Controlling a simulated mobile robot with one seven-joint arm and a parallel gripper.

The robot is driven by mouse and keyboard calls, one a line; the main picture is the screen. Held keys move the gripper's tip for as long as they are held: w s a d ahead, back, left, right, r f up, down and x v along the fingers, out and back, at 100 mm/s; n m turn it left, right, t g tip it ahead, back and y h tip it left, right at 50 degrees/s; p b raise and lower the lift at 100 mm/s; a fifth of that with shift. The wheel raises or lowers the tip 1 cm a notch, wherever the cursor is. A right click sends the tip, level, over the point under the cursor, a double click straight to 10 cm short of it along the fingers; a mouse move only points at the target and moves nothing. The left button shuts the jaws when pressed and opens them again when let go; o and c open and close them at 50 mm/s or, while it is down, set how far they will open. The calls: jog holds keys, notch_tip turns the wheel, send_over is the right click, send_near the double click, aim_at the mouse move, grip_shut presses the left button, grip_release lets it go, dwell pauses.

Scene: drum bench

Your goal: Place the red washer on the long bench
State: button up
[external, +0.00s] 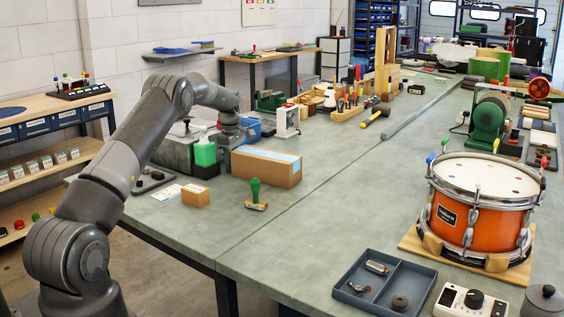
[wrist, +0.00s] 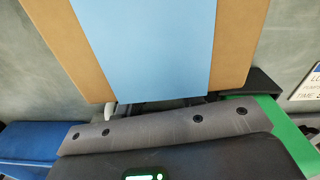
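I cannot make out a red washer in either view. The long grey-green bench (external: 335,205) runs from the front to the back of the external view, with a seam along it. My gripper (external: 232,138) is low over its left part, behind a cardboard box (external: 266,168) and partly hidden by nearby things. In the wrist view the box, with its light blue strip (wrist: 150,45), fills the top middle. Dark grey parts fill the bottom, and my fingertips are not clear. I see nothing held.
A green-handled stamp (external: 256,196) is in front of the box. A divided tray (external: 340,288) and an orange drum (external: 474,222) are at the right. The bench's middle is mostly clear.

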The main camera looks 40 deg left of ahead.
jog(key=o, duration=0.3)
notch_tip(320, 180, up, 12)
jog(key=shift+r, duration=0.25)
dwell(0.3)
